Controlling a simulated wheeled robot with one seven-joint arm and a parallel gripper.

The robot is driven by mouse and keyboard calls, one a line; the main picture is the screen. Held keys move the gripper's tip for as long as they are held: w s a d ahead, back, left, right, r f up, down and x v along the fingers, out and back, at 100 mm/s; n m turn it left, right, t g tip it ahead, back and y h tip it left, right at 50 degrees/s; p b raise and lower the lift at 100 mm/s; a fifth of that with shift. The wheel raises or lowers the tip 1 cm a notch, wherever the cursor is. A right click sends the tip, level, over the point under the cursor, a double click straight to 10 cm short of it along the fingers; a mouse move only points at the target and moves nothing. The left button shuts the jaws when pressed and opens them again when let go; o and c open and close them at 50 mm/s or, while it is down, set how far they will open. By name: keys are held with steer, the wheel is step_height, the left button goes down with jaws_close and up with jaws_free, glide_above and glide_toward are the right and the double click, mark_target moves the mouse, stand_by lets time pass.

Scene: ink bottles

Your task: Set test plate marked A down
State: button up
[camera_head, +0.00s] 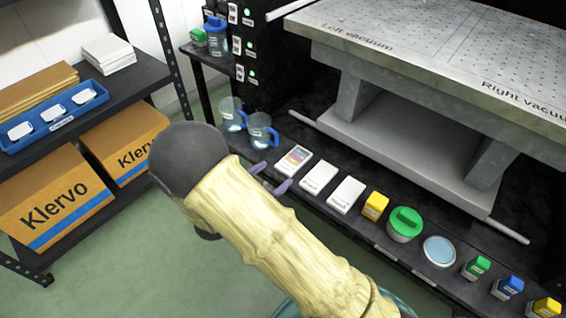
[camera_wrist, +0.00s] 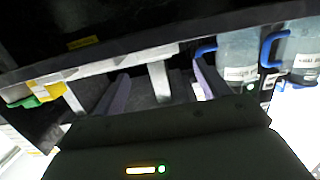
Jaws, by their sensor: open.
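My gripper (camera_head: 271,178) is open at the front edge of the dark shelf. Its two purple-grey fingers also show spread apart in the wrist view (camera_wrist: 158,84), with no plate seen held between them. A flat plate with coloured squares (camera_head: 295,160) lies on the shelf just beyond the fingertips; whether they touch it I cannot tell. Two plain white plates (camera_head: 318,177) (camera_head: 346,195) lie to its right in the same row. No letter A is readable on any of them, so I cannot tell which is marked A.
Two blue-handled jugs (camera_head: 231,114) (camera_head: 262,131) stand left of the plates. A yellow bottle (camera_head: 375,206), a green-lidded jar (camera_head: 404,224), a round blue-topped dish (camera_head: 439,251) and small bottles continue right. A perforated vacuum table (camera_head: 430,45) overhangs behind. Klervo boxes (camera_head: 55,200) sit at left.

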steer(key=shift+p+v, duration=0.35)
steer(key=shift+v, duration=1.55)
